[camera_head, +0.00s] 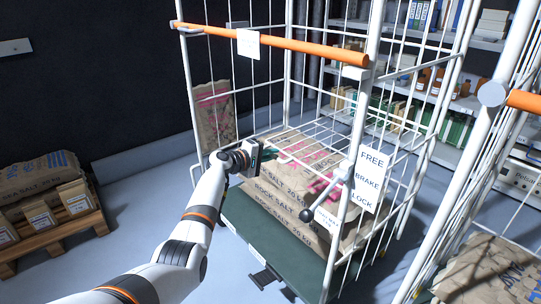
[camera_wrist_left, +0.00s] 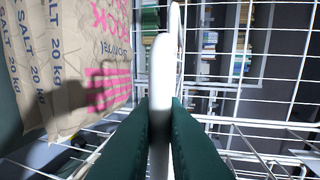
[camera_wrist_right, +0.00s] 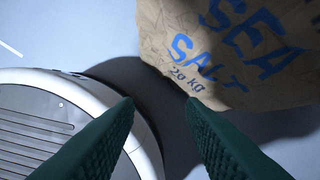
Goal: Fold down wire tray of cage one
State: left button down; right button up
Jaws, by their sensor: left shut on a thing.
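Cage one (camera_head: 288,90) is a white wire roll cage with an orange bar across its top front. Its wire tray (camera_head: 335,133) appears as a white grid lying roughly level above the rock salt sacks (camera_head: 275,190). My left gripper (camera_head: 268,153) reaches in through the open front, just above the sacks. In the left wrist view its green fingers (camera_wrist_left: 160,112) are shut on a white bar (camera_wrist_left: 162,70), seemingly the tray's front edge. My right gripper (camera_wrist_right: 160,105) shows only in its wrist view, open and empty, with a sea salt sack (camera_wrist_right: 235,45) beyond its fingertips.
A second wire cage (camera_head: 480,150) stands close on the right. A sign (camera_head: 370,178) and a black-knobbed lever (camera_head: 308,214) are at the first cage's front right post. A pallet (camera_head: 85,226) with sacks stands left. Shelves (camera_head: 480,42) fill the back. Floor between pallet and cage is clear.

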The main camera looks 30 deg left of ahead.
pick_arm(q)
jog(key=shift+d+f, duration=0.1)
jog(key=shift+f, duration=0.15)
jog(key=c, duration=1.8)
grip_release()
jog(key=shift+c, duration=0.2)
jog(key=shift+s, duration=0.2)
